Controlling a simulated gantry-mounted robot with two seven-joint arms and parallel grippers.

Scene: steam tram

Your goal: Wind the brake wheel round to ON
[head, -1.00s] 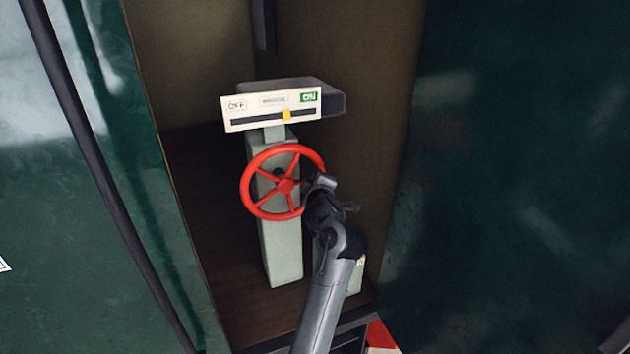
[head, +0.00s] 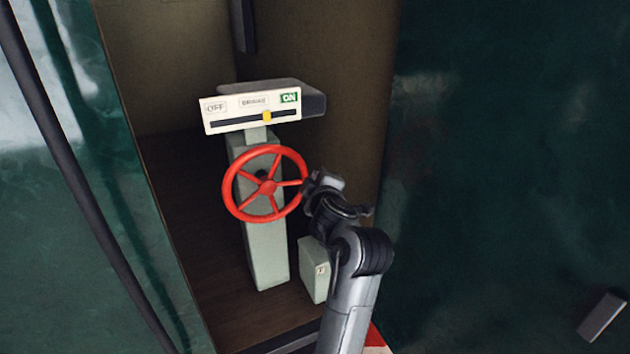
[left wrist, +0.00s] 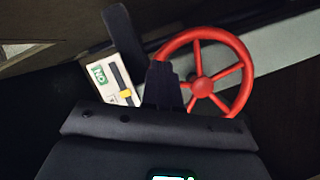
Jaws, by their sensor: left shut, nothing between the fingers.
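The red five-spoked brake wheel (head: 267,187) stands upright on a pale green pedestal (head: 266,255). A white plate (head: 235,110) above it reads OFF at left and ON at right. Its yellow marker (head: 267,117) sits right of the slot's middle, short of the end under ON. My left gripper (head: 318,184) is shut and empty at the right side of the wheel's rim; whether it touches is unclear. In the left wrist view the dark shut fingers (left wrist: 163,86) are beside the wheel (left wrist: 202,87), with the yellow marker (left wrist: 125,94) beyond. My right gripper is out of view.
A small pale green box (head: 314,270) stands on the brown floor (head: 215,300), right of the pedestal and close to my left arm. Dark green panels (head: 500,170) flank the recess on both sides. The space left of the pedestal is clear.

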